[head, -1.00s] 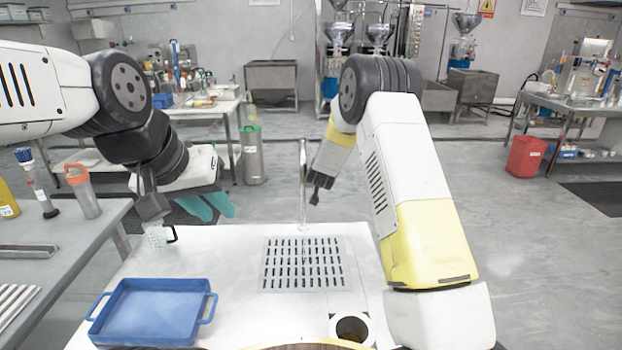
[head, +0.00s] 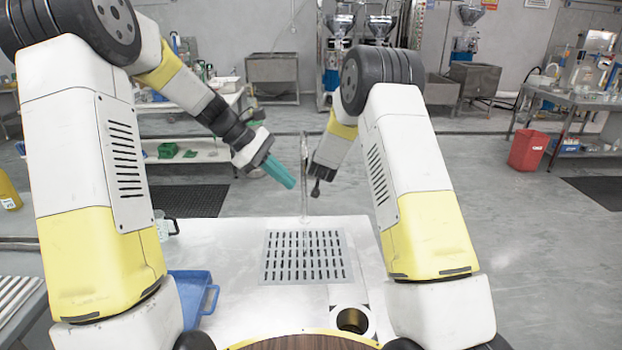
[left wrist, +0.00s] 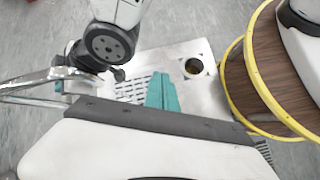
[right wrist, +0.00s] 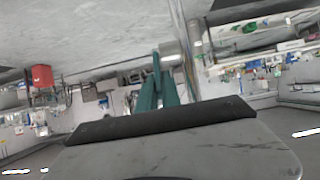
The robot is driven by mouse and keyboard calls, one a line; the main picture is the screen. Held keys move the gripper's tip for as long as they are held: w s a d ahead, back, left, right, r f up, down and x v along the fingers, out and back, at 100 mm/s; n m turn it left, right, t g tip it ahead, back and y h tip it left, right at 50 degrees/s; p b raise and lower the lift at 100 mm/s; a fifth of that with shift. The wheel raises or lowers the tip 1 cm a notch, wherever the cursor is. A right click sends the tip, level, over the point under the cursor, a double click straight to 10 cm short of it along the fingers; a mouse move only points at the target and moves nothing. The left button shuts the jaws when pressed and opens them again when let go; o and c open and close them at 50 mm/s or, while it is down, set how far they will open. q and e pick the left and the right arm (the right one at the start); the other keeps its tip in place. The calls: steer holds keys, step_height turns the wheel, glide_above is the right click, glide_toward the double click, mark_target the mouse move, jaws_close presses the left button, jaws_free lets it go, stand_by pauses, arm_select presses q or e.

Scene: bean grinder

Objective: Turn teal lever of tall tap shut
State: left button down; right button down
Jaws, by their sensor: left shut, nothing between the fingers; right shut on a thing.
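The tall tap (head: 304,165) is a thin upright metal pipe behind the grey drain grid. It also shows large at the left of the left wrist view (left wrist: 40,79) and near the fingers in the right wrist view (right wrist: 194,38). I cannot clearly make out its teal lever apart from the teal fingers. My left gripper (head: 291,183) has its teal fingers together and empty, just left of the tap and apart from it; they also show in the left wrist view (left wrist: 160,84). My right gripper (right wrist: 158,62) is shut at the tap; its exact hold is unclear.
The white table carries a drain grid (head: 305,258), a round dark opening (head: 352,320) and a blue tray (head: 195,293), partly hidden by my left arm. A clear cup (head: 163,226) stands at its left edge. A red bin (head: 526,150) stands far right.

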arm_select(q)
steer(key=w+a+f+n+t+h, duration=0.2)
steer(key=w+f+n+t+h, duration=0.2)
steer(key=w+f+n+h, duration=1.05)
arm_select(e)
steer(key=shift+r, duration=0.1)
arm_select(q)
steer(key=w+d+r+n+y, duration=0.1)
steer(key=w+d+n+y, duration=0.2)
steer(key=w+d, duration=0.6)
steer(key=shift+w+d+y, duration=0.15)
steer(key=shift+w+y, duration=0.05)
steer(key=shift+y, duration=0.15)
steer(key=shift+r+n, duration=0.15)
steer(key=shift+n, duration=0.1)
